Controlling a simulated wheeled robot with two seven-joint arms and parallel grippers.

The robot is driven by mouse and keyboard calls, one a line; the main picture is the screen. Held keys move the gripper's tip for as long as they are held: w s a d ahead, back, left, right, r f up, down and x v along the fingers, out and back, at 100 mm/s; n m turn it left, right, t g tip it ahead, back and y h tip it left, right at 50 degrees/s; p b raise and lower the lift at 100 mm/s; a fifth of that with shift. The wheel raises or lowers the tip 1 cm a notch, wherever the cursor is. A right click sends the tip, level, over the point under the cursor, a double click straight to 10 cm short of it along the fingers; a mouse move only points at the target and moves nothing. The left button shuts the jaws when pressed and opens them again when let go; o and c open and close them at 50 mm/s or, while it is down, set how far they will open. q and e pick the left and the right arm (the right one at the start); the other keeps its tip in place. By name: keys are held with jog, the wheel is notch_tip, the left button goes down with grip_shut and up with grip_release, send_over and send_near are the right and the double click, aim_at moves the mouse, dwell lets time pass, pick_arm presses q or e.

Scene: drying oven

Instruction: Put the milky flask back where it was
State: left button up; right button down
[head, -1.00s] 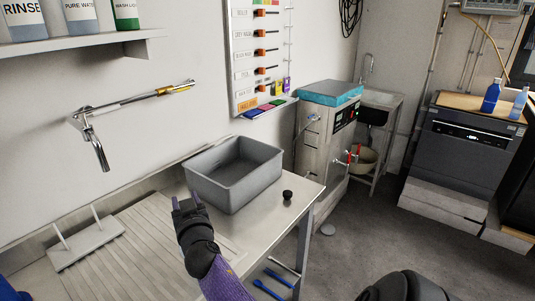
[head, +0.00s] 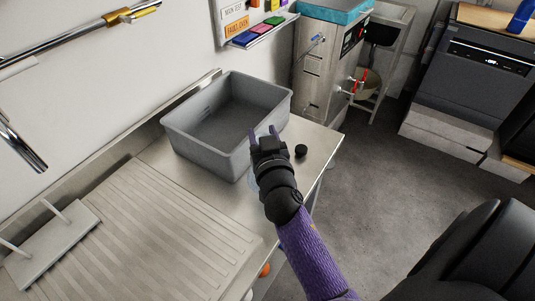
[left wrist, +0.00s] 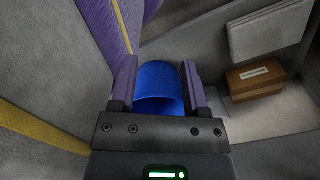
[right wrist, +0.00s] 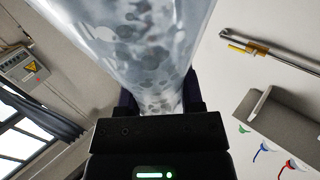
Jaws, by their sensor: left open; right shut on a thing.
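The milky flask (right wrist: 150,45) fills the top of the right wrist view. It is translucent, with grey blotches, and narrows toward my right gripper (right wrist: 160,105), which is shut on its narrow end. In the head view my right gripper (head: 262,133) is over the bench, in front of the grey tub. Only a faint clear edge of the flask shows beneath it there; the rest is hidden. My left gripper (left wrist: 160,82) is open in the left wrist view, with a blue object beyond its fingers. It is outside the head view.
The grey tub (head: 183,145) stands on the steel bench (head: 160,160). A small black stopper-like piece (head: 301,151) lies right of my right gripper, near the bench edge. A ribbed drainboard (head: 165,230) is at left. A white peg rack (head: 50,250) stands beside it.

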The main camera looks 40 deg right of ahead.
notch_tip(320, 180, down, 5)
jog(key=b, duration=0.2)
jog(key=shift+r+b, duration=0.1)
jog(key=shift+b, duration=0.2)
jog(key=shift+f, duration=0.2)
jog(key=shift+r, duration=0.2)
jog(key=c, duration=0.7)
grip_release()
jog(key=shift+f, duration=0.15)
jog(key=o, duration=0.5)
jog(key=shift+c, duration=0.2)
pick_arm(q)
jog(key=f, duration=0.1)
jog(key=s+a+f, duration=0.1)
jog(key=f, duration=0.1)
jog(key=shift+s+a+f, duration=0.2)
jog(key=shift+s+a, duration=0.05)
jog(key=shift+a, duration=0.15)
jog(key=shift+w, duration=0.15)
